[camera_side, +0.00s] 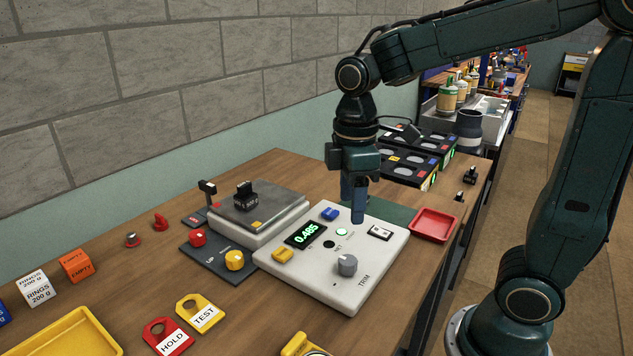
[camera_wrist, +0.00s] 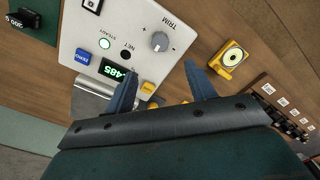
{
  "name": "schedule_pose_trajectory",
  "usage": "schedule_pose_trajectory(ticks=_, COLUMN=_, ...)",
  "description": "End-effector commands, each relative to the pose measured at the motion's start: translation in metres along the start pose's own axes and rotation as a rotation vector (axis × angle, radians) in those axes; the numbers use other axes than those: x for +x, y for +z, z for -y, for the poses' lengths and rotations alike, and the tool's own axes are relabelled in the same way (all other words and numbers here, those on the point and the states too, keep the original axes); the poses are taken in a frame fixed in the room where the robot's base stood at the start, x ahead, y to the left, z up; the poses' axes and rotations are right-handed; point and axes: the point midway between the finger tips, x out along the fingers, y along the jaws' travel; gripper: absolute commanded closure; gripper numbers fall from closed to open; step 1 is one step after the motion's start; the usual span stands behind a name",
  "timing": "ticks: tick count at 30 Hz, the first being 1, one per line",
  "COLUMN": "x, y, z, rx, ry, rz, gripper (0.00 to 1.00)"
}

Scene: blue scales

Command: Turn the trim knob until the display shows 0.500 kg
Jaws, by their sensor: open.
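The trim knob (camera_side: 347,265) is a grey dial above the word TRIM on the white control panel (camera_side: 374,280); it also shows in the wrist view (camera_wrist: 160,41). The green display (camera_side: 306,235) reads 0.485 in the side view; in the wrist view the display (camera_wrist: 112,70) is partly hidden by a finger. My gripper (camera_side: 353,206) points down over the panel's back part, behind the knob and apart from it. In the wrist view its two blue fingers (camera_wrist: 163,82) are spread with nothing held between them.
The scale (camera_side: 270,212) with a black weight (camera_side: 244,194) stands left of the panel. A red tray (camera_side: 433,224) lies to the right. Yellow TEST (camera_side: 201,313) and red HOLD (camera_side: 167,337) tags lie in front. Black boxes (camera_side: 408,168) stand behind my gripper.

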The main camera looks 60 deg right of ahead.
Motion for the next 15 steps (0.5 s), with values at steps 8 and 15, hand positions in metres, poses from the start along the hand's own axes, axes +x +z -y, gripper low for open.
schedule_pose_trajectory(ticks=8, x=0.029, y=0.001, z=0.001, rx=0.001, ry=-0.003, rz=0.003, gripper=0.45)
schedule_pose_trajectory(ticks=15, x=0.064, y=0.001, z=0.001, rx=0.002, ry=-0.005, rz=0.004, gripper=0.45)
